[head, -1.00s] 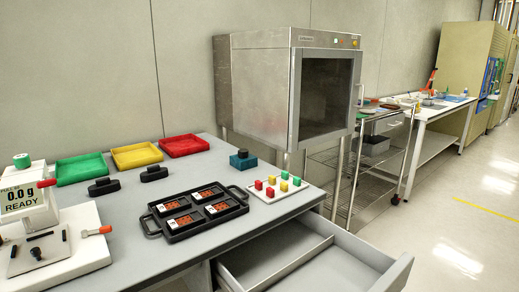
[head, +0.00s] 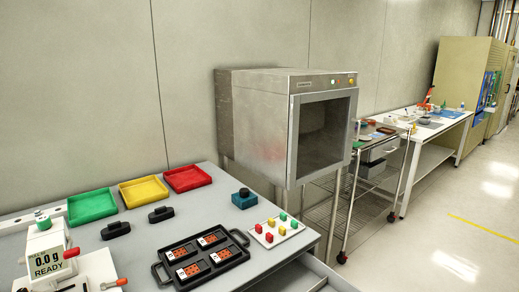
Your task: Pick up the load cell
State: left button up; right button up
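No part is labelled as the load cell, so I cannot tell for sure which it is. A small teal block with a dark round knob (head: 244,198) stands on the grey bench near its back right edge, below the oven, and may be it. The white pull tester (head: 46,258) at the left reads 0.0 g READY and carries a green-topped cylinder (head: 44,222). Two black parts with raised grips, a left one (head: 115,230) and a right one (head: 160,214), lie in front of the coloured trays. Neither of my grippers is in view.
Green (head: 92,206), yellow (head: 143,191) and red (head: 187,178) trays line the wall. A black carrier (head: 196,284) holds several orange chips. A white plate (head: 258,243) bears coloured blocks. A steel oven (head: 262,125) stands behind, and a drawer (head: 318,275) is partly visible at the bench front.

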aim_at(43, 222)
jog(key=u, duration=1.4)
jog(key=i+j+u, duration=0.15)
jog(key=i+j, duration=0.15)
jog(key=j, duration=0.15)
jog(key=i+j+u, duration=0.15)
jog(key=i+j, duration=0.2)
jog(key=j, duration=0.1)
